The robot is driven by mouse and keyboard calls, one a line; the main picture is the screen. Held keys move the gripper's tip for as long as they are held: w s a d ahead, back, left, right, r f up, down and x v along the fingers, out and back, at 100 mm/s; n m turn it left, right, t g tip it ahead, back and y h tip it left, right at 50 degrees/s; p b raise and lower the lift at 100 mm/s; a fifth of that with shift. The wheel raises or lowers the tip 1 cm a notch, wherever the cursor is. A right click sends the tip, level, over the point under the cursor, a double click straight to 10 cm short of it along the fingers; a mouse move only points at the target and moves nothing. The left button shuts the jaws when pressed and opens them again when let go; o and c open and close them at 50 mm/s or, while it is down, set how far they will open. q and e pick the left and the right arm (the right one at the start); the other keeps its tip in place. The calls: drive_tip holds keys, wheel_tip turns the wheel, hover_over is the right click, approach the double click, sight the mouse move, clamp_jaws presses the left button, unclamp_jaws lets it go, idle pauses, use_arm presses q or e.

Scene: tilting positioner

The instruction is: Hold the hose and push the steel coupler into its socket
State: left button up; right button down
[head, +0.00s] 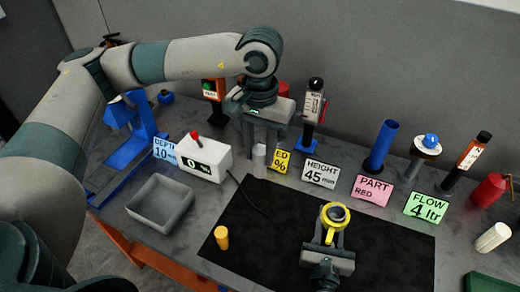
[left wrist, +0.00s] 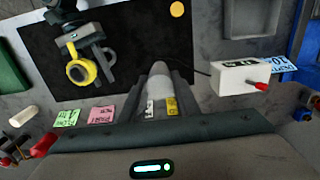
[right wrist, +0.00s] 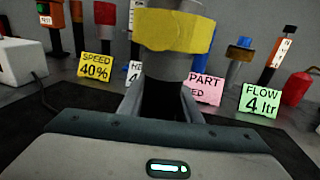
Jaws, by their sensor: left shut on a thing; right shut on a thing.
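My left gripper (head: 264,143) points down behind the black mat, shut on a light grey cylinder, apparently the steel coupler (head: 259,160). In the left wrist view the coupler (left wrist: 159,78) sits between the fingers. My right gripper (head: 328,245) is over the mat's front part, shut on a dark upright piece, apparently the hose end (right wrist: 163,98). A yellow collar (head: 328,225) with a grey open mouth tops this piece, apparently the socket; the collar (right wrist: 175,32) also shows in the right wrist view. Coupler and collar are well apart.
A white box with a red switch (head: 203,158) and a grey tray (head: 160,203) stand left of the mat (head: 390,250). A yellow cylinder (head: 221,237) stands near the mat's left edge. Label cards, including a pink one (head: 371,190), and several upright tools line the back.

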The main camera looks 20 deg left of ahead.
idle(0.3)
use_arm(q)
drive_tip(key=d+r+m, duration=0.2)
drive_tip(key=d+m, duration=0.8)
drive_tip(key=d, duration=1)
drive_tip(key=shift+s+d+r+m, duration=0.2)
drive_tip(key=shift+d+r+m, duration=0.1)
drive_tip(key=shift+r, duration=0.1)
drive_tip(key=shift+f, duration=0.15)
wheel_tip(320, 180, down, 6)
drive_tip(key=shift+f, duration=1.85)
